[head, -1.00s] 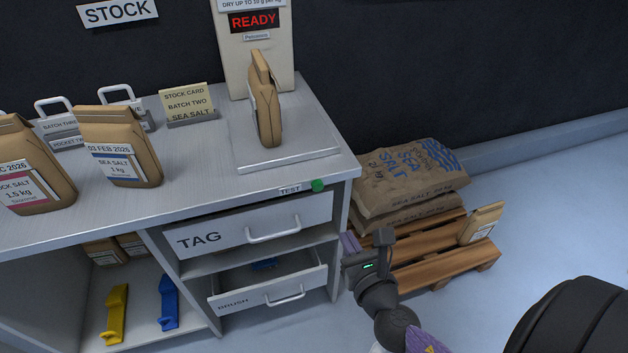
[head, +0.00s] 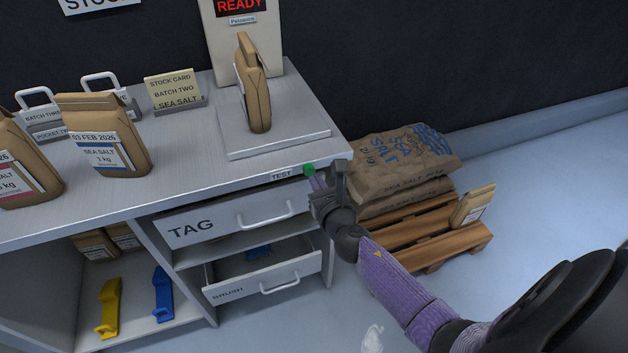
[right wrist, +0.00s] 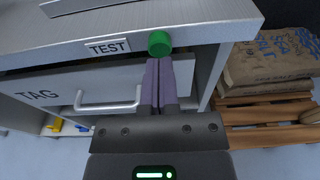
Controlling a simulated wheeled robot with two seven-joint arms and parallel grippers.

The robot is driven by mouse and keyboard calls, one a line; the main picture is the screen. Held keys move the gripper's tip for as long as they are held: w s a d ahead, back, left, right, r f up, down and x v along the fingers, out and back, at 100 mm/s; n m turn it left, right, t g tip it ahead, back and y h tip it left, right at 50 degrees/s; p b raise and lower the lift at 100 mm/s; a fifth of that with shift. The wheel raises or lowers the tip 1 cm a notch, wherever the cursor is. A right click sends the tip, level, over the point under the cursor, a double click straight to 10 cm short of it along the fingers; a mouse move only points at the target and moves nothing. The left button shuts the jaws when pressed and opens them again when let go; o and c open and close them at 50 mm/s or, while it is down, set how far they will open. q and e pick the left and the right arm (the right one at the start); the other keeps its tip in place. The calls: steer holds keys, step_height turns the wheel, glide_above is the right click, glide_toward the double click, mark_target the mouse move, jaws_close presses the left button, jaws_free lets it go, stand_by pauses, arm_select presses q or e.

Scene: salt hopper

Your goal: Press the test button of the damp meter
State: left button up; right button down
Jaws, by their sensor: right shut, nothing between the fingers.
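The green test button (head: 309,169) sits on the front edge of the counter, right of the TEST label (head: 281,175). In the right wrist view the button (right wrist: 160,43) is just beyond my fingertips. My right gripper (head: 317,183) is shut and empty, its fingertips at or very close to the button; I cannot tell whether they touch. The damp meter's plate (head: 290,142) lies on the counter with a brown paper bag (head: 256,90) standing on it. Its panel (head: 222,45) behind reads READY in red. My left gripper does not show.
Below are the TAG drawer (head: 225,221) and the partly open BRUSH drawer (head: 225,293). A stock card (head: 174,90) and salt bags stand on the counter (head: 180,150).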

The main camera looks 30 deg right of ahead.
steer(key=shift+x, duration=0.85)
